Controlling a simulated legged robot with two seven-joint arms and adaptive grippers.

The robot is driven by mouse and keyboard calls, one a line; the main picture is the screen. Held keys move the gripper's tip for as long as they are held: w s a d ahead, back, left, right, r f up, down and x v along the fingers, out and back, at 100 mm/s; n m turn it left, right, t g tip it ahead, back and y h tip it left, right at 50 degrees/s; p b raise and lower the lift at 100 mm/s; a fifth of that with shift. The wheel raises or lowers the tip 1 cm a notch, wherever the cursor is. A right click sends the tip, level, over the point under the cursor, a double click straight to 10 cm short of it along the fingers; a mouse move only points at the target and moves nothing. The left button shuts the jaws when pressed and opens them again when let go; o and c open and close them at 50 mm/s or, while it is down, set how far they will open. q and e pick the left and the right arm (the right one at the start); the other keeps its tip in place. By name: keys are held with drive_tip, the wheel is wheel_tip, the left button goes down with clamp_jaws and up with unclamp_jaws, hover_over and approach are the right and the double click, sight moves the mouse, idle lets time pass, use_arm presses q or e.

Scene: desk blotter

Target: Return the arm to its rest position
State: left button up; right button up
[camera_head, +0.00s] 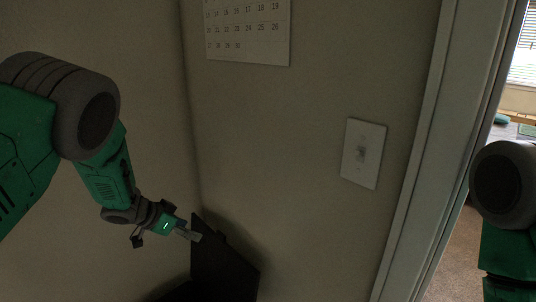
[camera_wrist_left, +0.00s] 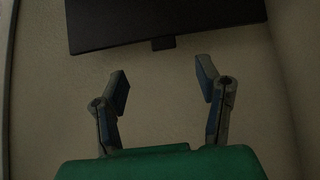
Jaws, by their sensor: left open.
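My left arm, green with dark grey joints, comes in from the left in the head view. Its gripper (camera_head: 190,234) is at the lower left, close to a dark flat panel (camera_head: 224,262); I cannot tell whether they touch in that view. In the left wrist view the two fingers of my left gripper (camera_wrist_left: 163,85) are spread wide with nothing between them. The dark panel (camera_wrist_left: 165,22) lies beyond the fingertips there, with a gap of wall showing. Part of my right arm shows at the right edge of the head view; its gripper is out of the picture.
A wall calendar (camera_head: 248,30) hangs at the top. A white light switch plate (camera_head: 363,153) is on the wall right of centre. A door frame (camera_head: 416,150) runs down the right side, with a bright carpeted room beyond.

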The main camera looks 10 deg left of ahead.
use_arm(q)
drive_tip(key=s+d+f+n+g+y, duration=0.1)
drive_tip(key=s+f+n, duration=0.2)
drive_tip(key=s+f, duration=0.55)
drive_tip(key=s+d+f+n+y, duration=0.15)
drive_tip(key=s+f, duration=0.35)
drive_tip(key=s, duration=0.6)
drive_tip(key=s+a+f+n+g+y, duration=0.1)
drive_tip(key=s+g, duration=0.1)
drive_tip(key=s, duration=1)
drive_tip(key=s+f+n+g+y, duration=0.1)
drive_tip(key=s+g+y, duration=0.1)
drive_tip(key=s, duration=1)
drive_tip(key=shift+a+f+g+b, duration=0.2)
drive_tip(key=shift+a+g+b, duration=0.1)
drive_tip(key=shift+a+g, duration=0.15)
